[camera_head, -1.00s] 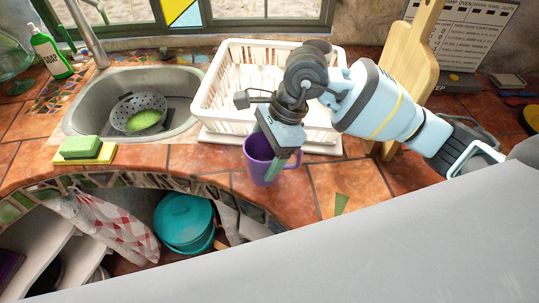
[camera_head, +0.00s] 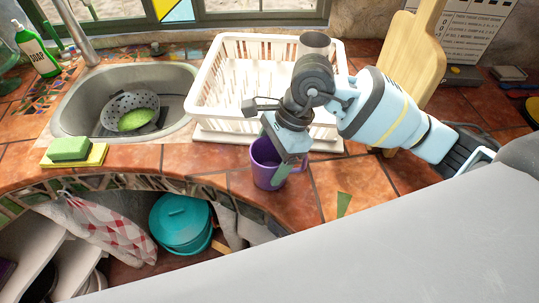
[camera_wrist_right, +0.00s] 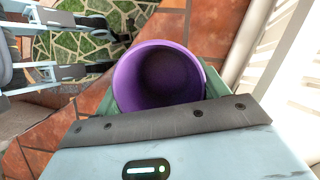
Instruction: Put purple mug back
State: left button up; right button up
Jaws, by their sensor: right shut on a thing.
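The purple mug (camera_head: 266,168) stands upright at the front of the tiled counter, just in front of the white dish rack. I cannot tell whether the mug's base touches the counter. My left gripper is not in view.
The white dish rack (camera_head: 212,95) stands right behind the mug on a tray. A sink (camera_head: 75,112) with a colander (camera_head: 112,112) is to the left. A sponge (camera_head: 70,148) lies by its front edge. Wooden cutting boards (camera_head: 413,60) lean at the right. The counter's front edge is close.

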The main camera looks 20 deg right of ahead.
jog(key=shift+f, duration=0.2)
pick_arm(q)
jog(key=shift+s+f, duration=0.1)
pick_arm(e)
jog(key=o, duration=1.5)
jog(key=shift+d+r, duration=0.1)
jog(key=shift+r, duration=0.45)
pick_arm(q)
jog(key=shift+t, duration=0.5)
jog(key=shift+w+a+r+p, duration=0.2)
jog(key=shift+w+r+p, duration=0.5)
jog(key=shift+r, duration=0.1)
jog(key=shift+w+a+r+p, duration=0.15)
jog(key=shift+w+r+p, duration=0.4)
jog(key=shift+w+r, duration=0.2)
pick_arm(e)
jog(key=v, duration=0.7)
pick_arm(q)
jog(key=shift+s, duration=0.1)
pick_arm(e)
jog(key=shift+f, duration=0.1)
